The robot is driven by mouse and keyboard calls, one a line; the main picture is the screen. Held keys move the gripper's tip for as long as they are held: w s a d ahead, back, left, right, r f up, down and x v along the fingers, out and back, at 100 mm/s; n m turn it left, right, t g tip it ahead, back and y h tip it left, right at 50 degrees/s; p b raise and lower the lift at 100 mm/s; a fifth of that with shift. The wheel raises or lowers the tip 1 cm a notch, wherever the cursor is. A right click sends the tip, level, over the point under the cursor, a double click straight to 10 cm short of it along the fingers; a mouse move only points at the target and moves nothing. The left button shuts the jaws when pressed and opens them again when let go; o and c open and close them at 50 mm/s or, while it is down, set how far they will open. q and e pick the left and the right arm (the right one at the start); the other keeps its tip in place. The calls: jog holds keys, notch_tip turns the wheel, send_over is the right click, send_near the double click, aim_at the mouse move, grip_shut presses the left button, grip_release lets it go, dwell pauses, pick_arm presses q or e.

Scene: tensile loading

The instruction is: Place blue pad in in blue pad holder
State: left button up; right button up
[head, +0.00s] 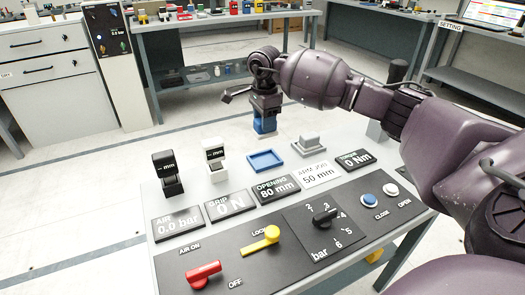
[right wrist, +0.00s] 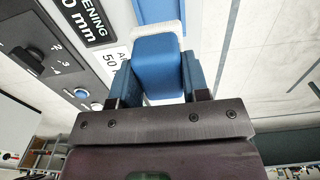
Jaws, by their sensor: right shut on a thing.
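My right gripper (head: 265,113) comes in from the right in the head view and points down near the table's back edge. It is shut on the blue pad (head: 264,124), which has a pale lower edge. In the right wrist view the pad (right wrist: 156,66) sits between the two blue fingers of the gripper (right wrist: 157,80). The blue pad holder (head: 266,160) is a shallow, empty blue tray on the table, nearer the front than the pad and apart from it. I cannot tell how high the pad is above the table. My left gripper is not in view.
A control panel with displays, a red lever (head: 203,274) and a yellow lever (head: 259,240) fills the front.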

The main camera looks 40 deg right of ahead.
notch_tip(320, 180, down, 4)
jog(key=shift+r, duration=0.2)
jog(key=shift+f, duration=0.5)
notch_tip(320, 180, down, 5)
jog(key=shift+f+b, duration=0.1)
jog(key=shift+b, duration=0.6)
jog(key=shift+f, duration=0.3)
jog(key=shift+r, duration=0.1)
jog(key=o, duration=0.8)
jog(key=shift+o, duration=0.2)
notch_tip(320, 180, up, 11)
jog(key=shift+r+p, duration=0.1)
jog(key=shift+p, duration=0.8)
jog(key=shift+r, duration=0.4)
